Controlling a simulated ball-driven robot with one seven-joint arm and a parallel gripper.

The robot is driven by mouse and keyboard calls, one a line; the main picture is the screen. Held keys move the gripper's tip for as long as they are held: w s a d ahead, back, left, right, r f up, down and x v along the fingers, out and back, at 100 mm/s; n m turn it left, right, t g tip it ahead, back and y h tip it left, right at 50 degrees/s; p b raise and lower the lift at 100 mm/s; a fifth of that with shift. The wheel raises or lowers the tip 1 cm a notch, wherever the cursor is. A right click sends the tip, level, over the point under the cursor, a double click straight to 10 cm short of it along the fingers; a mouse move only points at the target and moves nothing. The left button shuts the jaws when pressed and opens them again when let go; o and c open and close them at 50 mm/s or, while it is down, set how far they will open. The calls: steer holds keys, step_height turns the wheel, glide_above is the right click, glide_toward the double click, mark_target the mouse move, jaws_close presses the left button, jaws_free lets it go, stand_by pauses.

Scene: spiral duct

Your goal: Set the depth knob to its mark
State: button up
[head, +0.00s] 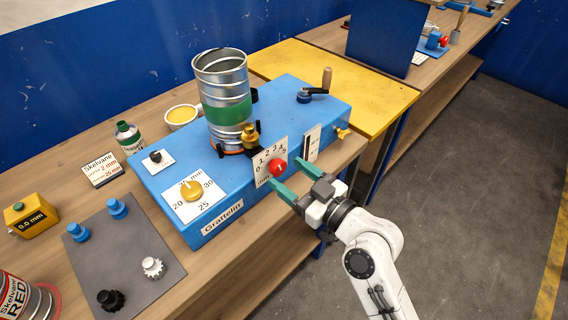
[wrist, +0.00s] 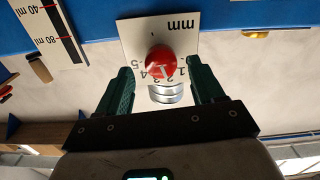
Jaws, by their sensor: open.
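The depth knob (head: 278,167) is a red round knob on a white plate numbered 0 to 5, on the front of a blue machine. In the wrist view the red knob (wrist: 160,62) sits in front of its plate (wrist: 130,33), which reads "mm" upside down. I cannot tell for certain which number it points to. My gripper (head: 286,173) has green fingers and is open. In the wrist view the fingers of my gripper (wrist: 160,78) stand left and right of the knob, apart from it. Part of the scale is hidden behind the knob.
A grey mat (head: 120,262) with several small knobs lies at left. A yellow table (head: 370,90) adjoins behind.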

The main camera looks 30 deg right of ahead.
steer(key=shift+x, duration=1.3)
steer(key=shift+c, duration=0.2)
steer(key=shift+s, duration=0.1)
steer(key=c, duration=1)
steer(key=shift+m+p, duration=0.55)
steer(key=shift+m, duration=2.45)
steer(key=o, duration=1)
